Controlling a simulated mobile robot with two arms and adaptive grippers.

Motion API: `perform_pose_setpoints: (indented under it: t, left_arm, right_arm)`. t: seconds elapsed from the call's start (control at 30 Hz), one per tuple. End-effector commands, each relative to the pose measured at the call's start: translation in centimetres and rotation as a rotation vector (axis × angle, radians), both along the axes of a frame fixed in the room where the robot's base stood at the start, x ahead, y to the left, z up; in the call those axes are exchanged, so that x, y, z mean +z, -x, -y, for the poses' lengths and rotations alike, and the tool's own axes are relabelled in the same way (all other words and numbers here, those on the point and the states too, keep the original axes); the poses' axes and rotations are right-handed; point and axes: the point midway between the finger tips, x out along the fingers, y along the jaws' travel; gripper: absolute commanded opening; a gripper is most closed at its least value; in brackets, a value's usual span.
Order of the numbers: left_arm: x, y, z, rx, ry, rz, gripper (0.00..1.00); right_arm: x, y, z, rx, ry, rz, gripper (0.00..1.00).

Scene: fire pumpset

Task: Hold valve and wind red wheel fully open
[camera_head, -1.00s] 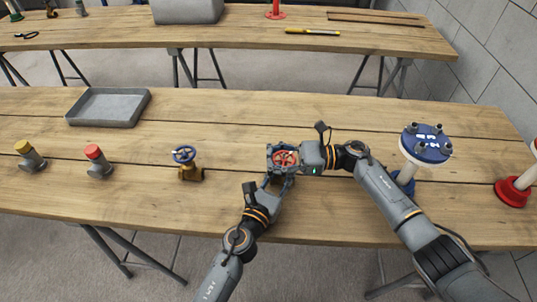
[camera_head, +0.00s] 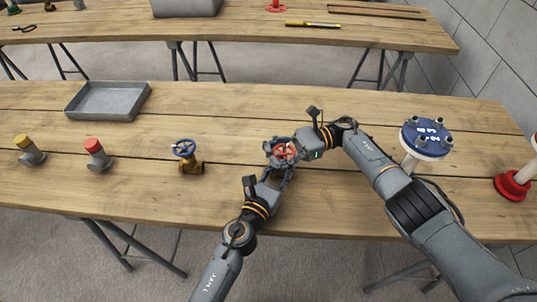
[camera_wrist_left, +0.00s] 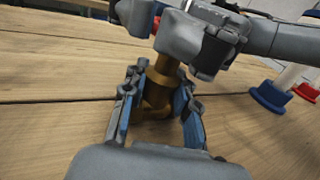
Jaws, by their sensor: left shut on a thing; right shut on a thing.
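The valve with the red wheel (camera_head: 284,151) stands on the near table between my two grippers. Its brass body (camera_wrist_left: 158,84) shows in the left wrist view, upright on the wood. My left gripper (camera_head: 279,173) is shut on the valve body from the near side; its blue-padded fingers (camera_wrist_left: 160,108) lie on both sides of the brass. My right gripper (camera_head: 287,148) comes in from the right and is shut on the red wheel, with fingers around its rim. The right gripper covers most of the wheel in the left wrist view, where only a bit of red shows.
A brass valve with a blue wheel (camera_head: 186,157) stands to the left. Red-capped (camera_head: 98,154) and yellow-capped (camera_head: 30,152) fittings and a grey tray (camera_head: 108,100) are further left. A blue-topped flanged stand (camera_head: 426,138) and a red-based piece (camera_head: 514,186) are at the right.

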Motion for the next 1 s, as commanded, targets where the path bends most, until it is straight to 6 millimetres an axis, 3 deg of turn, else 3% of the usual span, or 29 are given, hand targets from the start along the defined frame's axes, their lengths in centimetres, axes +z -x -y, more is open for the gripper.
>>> perform_pose_setpoints:
  t: [0.23,0.27,0.37,0.77,1.0]
  left_arm:
    - [0.0,-0.1,-0.4,0.01,-0.002,0.001,0.0]
    - [0.0,-0.1,-0.4,0.01,-0.002,0.001,0.0]
    - [0.0,-0.1,-0.4,0.009,-0.002,0.001,0.0]
    - [-0.1,0.0,0.0,0.001,-0.001,-0.001,0.0]
    - [-0.1,0.0,0.0,-0.001,0.0,-0.001,0.0]
  right_arm:
    - [-0.4,-0.1,0.4,-0.006,0.009,-0.005,0.07]
    - [-0.4,-0.1,0.4,-0.006,0.01,-0.006,0.44]
    - [-0.3,0.0,0.3,-0.005,0.009,-0.006,0.64]
    - [0.1,0.0,0.1,-0.002,0.003,-0.002,0.66]
    - [2.4,0.0,0.1,-0.002,0.001,0.002,0.66]
